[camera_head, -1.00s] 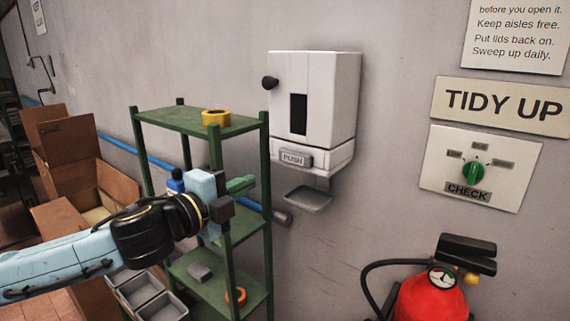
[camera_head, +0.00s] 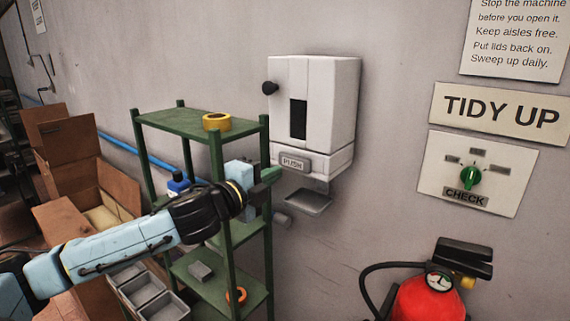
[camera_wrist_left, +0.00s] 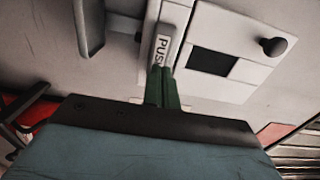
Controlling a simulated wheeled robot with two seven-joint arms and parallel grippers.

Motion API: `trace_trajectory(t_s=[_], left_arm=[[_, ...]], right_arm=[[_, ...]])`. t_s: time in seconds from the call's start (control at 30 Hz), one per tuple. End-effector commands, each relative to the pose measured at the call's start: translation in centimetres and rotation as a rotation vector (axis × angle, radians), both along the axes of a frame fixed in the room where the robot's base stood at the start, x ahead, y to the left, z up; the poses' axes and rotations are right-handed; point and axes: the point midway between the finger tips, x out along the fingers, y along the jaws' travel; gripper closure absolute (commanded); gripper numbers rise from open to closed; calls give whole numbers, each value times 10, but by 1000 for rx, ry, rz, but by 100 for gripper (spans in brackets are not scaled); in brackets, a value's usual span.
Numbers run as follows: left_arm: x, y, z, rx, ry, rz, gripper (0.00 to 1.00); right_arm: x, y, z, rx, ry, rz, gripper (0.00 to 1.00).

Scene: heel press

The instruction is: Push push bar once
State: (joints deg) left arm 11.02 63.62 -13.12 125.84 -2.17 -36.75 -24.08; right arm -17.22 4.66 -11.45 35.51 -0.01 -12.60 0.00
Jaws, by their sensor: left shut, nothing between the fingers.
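The push bar (camera_head: 294,163) is a grey bar marked PUSH at the lower front of a white wall dispenser (camera_head: 325,85). It also shows in the left wrist view (camera_wrist_left: 162,46), just beyond my fingertips. My left gripper (camera_head: 277,174) has green fingers, is shut and empty, and points at the bar from the left and slightly below. In the left wrist view the fingertips (camera_wrist_left: 160,70) overlap the near end of the bar; I cannot tell whether they touch it. My right gripper is not in view.
A green shelf rack (camera_head: 185,119) with yellow tape (camera_head: 216,121) stands close beside my left arm. A metal drip tray (camera_head: 308,203) sits below the dispenser. A fire extinguisher (camera_head: 428,300) stands at lower right, under a panel with a green knob (camera_head: 470,177).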

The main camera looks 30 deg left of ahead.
Motion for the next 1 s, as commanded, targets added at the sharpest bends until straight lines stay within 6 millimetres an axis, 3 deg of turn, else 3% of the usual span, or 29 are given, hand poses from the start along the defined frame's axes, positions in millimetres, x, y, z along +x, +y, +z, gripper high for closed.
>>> trace_trajectory(t_s=[0.2,0.4,0.83,1.0], left_arm=[[28,-3,3,-1,-2,-1,100],[44,-4,1,0,0,-2,100],[47,-5,0,1,1,-2,100],[53,-6,2,-2,1,-1,100]], right_arm=[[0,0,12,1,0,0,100],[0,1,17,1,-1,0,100],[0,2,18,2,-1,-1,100],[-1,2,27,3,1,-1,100]])
